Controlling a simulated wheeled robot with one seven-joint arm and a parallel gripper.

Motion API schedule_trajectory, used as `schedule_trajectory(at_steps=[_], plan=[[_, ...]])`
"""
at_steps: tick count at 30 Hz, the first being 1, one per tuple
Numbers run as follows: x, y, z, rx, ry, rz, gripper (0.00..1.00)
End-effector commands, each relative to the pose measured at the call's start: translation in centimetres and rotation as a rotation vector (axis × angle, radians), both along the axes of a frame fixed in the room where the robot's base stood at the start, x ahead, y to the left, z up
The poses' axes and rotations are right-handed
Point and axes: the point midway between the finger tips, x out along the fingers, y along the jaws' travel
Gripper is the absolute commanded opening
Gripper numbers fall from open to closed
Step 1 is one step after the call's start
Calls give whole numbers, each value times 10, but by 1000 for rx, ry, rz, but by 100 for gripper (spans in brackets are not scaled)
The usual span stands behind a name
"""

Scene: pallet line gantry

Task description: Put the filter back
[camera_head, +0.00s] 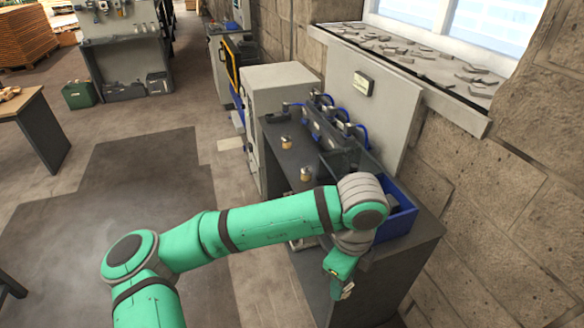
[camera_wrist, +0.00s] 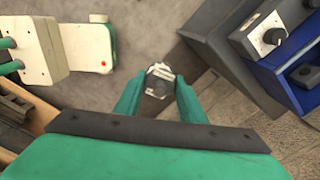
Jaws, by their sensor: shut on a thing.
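My gripper (camera_head: 341,288) is shut on a small pale part, which looks like the filter. In the wrist view, my gripper's two green fingers (camera_wrist: 160,98) hold this white and grey part (camera_wrist: 160,76), with a dark round centre. My gripper hangs beside the front of the dark bench (camera_head: 408,268), below its top. A row of grey units with blue hoses (camera_head: 325,125) stands on the bench, away from my gripper. My arm hides part of the bench. I cannot see an empty seat for the part clearly.
A blue bin (camera_head: 405,222) with grey pieces sits at the bench's near end; it also shows in the wrist view (camera_wrist: 268,75). Two small brass-coloured pieces (camera_head: 287,142) (camera_head: 306,174) stand on the bench. A stone wall (camera_head: 510,200) bounds the right. Open floor lies left.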

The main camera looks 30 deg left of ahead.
Motion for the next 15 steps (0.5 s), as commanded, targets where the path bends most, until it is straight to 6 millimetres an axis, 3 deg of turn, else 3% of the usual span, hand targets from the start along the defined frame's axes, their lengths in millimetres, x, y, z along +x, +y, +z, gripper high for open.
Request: schedule_trajectory(at_steps=[8,11,15], plan=[[39,-18,-54,-13,3,282,10],[58,-28,-81,-16,5,418,10],[93,-49,-132,-23,7,677,10]])
